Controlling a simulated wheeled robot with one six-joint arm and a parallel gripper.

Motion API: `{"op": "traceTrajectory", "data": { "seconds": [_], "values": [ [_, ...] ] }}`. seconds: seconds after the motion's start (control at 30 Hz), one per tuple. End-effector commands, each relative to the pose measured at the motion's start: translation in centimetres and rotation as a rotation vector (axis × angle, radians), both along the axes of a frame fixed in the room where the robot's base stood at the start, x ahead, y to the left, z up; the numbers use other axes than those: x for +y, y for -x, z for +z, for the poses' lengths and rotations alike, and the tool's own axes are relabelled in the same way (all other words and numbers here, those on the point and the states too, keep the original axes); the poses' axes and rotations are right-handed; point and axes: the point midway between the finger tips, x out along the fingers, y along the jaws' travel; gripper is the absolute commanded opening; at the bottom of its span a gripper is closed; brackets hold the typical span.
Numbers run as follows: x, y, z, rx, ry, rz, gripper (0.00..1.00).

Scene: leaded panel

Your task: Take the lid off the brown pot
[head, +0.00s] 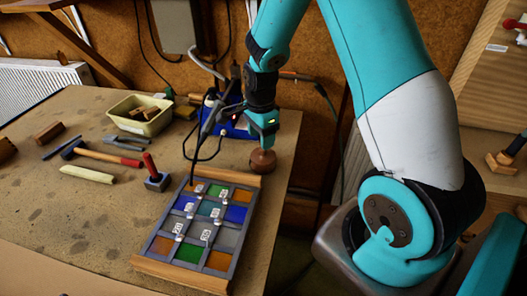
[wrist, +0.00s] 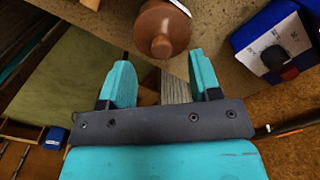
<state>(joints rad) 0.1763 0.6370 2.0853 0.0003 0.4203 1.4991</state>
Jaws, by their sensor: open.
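The brown pot (head: 263,163) is small and round and stands near the right edge of the workbench, just beneath my gripper (head: 263,138) in the head view. In the wrist view the brown pot (wrist: 145,22) is at the top centre, cut off by the frame edge. A round brown knob (wrist: 161,46), apparently the lid's, points toward my gripper (wrist: 160,70). My gripper is open and empty, its teal fingers apart. The knob shows just beyond the fingertips, roughly centred between them. I cannot make out the seam between lid and pot.
A blue box (head: 240,127) with cables stands left of the pot, close by. The leaded panel (head: 205,228) of coloured panes lies in front on the workbench (head: 60,225). A hammer (head: 100,153), a cream tub (head: 140,114) and other tools lie further left. The bench edge is close on the right.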

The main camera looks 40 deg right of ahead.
Motion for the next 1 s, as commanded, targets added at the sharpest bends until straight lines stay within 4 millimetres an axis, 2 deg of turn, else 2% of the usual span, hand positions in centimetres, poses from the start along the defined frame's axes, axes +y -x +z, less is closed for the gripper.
{"op": "traceTrajectory", "data": {
  "seconds": [0.17,0.5,0.77,1.0],
  "values": [
    [-0.2,0.0,-1.0,0.003,0.0,0.0,0.57],
    [-0.6,-0.1,-5.2,0.001,0.0,0.0,0.57],
    [-0.6,-0.1,-5.5,-0.002,0.0,0.001,0.57],
    [-0.6,-0.1,-5.5,-0.002,0.0,0.001,0.04]
  ]
}}
